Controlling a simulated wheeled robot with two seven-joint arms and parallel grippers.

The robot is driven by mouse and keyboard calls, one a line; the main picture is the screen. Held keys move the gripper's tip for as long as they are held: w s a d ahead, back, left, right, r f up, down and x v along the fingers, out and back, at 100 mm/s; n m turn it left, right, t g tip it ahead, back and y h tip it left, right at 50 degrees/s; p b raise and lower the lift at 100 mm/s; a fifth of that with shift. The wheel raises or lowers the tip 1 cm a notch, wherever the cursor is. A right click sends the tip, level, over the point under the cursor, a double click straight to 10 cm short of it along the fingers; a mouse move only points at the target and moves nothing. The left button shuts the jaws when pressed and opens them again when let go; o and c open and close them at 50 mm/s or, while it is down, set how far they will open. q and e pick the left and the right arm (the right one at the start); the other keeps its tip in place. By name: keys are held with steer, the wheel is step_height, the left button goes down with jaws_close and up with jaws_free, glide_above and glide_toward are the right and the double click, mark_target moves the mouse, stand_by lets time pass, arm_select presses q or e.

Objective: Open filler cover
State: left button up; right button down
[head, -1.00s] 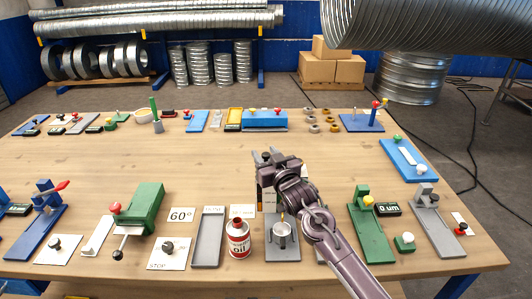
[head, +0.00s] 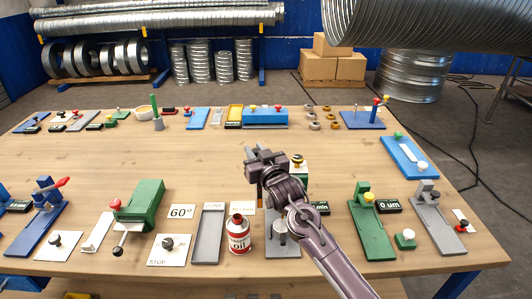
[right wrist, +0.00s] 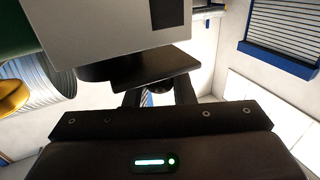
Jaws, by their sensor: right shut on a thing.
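My right gripper (head: 251,153) is over the front middle of the table, its jaws toward the left. It is shut on a small dark part (right wrist: 163,90), mostly hidden in the right wrist view behind a dark plate (right wrist: 140,68) under a pale grey block (right wrist: 120,28). I cannot tell for certain which part is the filler cover. A grey base (head: 283,252) with a metal cup (head: 280,232) stands below the gripper, partly covered by my forearm. A red and white oil can (head: 238,236) stands upright left of the cup. My left gripper is not in view.
A grey tray (head: 207,236) and green clamp (head: 140,205) lie left. A green fixture (head: 370,225) and grey fixture (head: 437,222) stand right. The table's middle is mostly clear.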

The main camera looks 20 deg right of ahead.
steer(key=a, duration=0.1)
steer(key=w+a, duration=0.1)
steer(key=a, duration=0.1)
steer(key=c, duration=1.3)
jaws_free()
steer(key=s+b, duration=0.2)
steer(key=s, duration=0.5)
steer(key=shift+s+d, duration=0.4)
